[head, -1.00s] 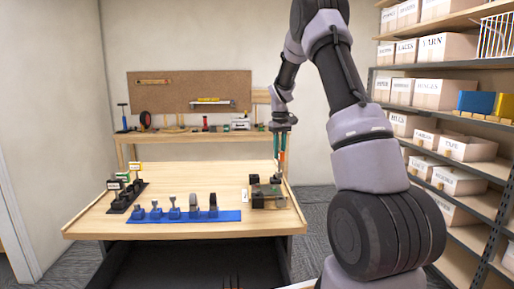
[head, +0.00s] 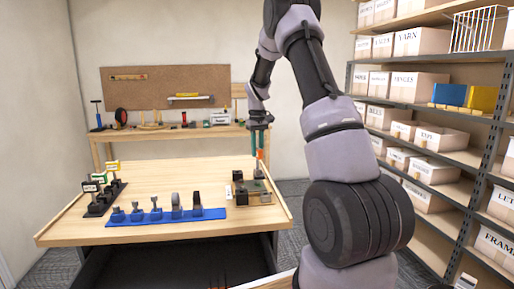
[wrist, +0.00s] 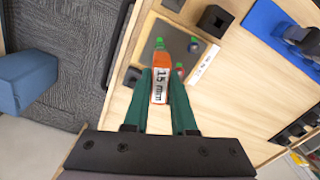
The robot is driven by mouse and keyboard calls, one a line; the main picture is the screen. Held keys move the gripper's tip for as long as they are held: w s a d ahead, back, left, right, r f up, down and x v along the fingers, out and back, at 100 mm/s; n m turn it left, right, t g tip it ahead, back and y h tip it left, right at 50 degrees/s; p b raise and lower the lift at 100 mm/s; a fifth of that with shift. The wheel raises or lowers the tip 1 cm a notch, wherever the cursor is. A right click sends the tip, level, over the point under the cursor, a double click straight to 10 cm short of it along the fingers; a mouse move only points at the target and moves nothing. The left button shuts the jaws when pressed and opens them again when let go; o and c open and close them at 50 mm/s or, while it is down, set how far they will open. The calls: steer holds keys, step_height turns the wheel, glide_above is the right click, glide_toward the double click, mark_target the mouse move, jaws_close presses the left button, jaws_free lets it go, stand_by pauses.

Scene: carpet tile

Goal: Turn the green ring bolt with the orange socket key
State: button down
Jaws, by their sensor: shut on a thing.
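My gripper (wrist: 162,75) is shut on the orange socket key (wrist: 160,88), which has a white label reading 15 mm. The key points away from the wrist, towards a small wooden board (wrist: 143,65) with a dark plate. A green spot (wrist: 159,43) shows just past the key's far end; whether the key touches it, I cannot tell. Another green part (wrist: 194,40) and a red one (wrist: 180,67) show to its right. Which green part is the ring bolt is unclear. In the head view my gripper (head: 259,153) is above the board (head: 253,203) at the table's right.
A blue rack (head: 165,219) with several upright grey pieces stands left of the board. A black rack (head: 104,201) with small signs is further left. The back middle of the table (head: 175,180) is clear. Shelves with boxes (head: 413,84) stand at the right.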

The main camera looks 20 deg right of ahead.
mark_target(257, 159)
steer(key=shift+f, duration=2.15)
steer(key=m, duration=0.8)
steer(key=shift+m, duration=0.4)
steer(key=m, duration=0.8)
steer(key=shift+n, duration=0.5)
steer(key=shift+r, duration=2.25)
